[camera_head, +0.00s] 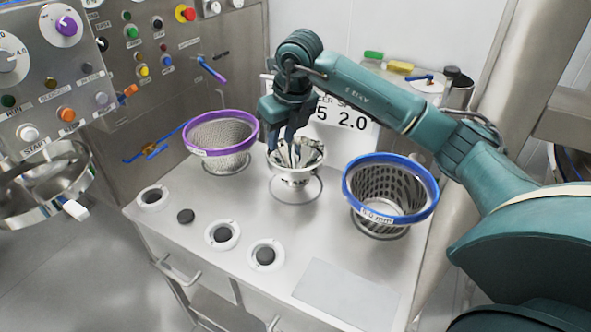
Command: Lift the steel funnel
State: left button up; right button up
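The steel funnel (296,174), a shiny open-topped piece, is on the white worktop between two rimmed sieve baskets. A thin ring (312,198) shows around its foot. My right gripper (285,155) reaches down from above to the funnel's mouth, with its dark fingers over the left part of the opening. The fingertips are small and overlap the bright metal, so I cannot tell whether they grip the rim. My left gripper is not in view.
A purple-rimmed sieve basket (221,149) stands left of the funnel and a blue-rimmed one (390,215) right of it. White ring pieces with dark centres (222,235) lie in front. A sign (345,122) and control panel (150,65) stand behind.

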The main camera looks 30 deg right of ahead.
aim_at(273, 171)
jog(key=p+x, duration=0.1)
jog(key=x, duration=0.8)
jog(key=shift+w+a+f+p, duration=0.1)
jog(key=shift+w+f+p, duration=0.1)
jog(key=shift+p, duration=0.15)
jog(key=shift+s, duration=0.1)
grip_shut()
jog(key=shift+a, duration=0.1)
dwell(0.8)
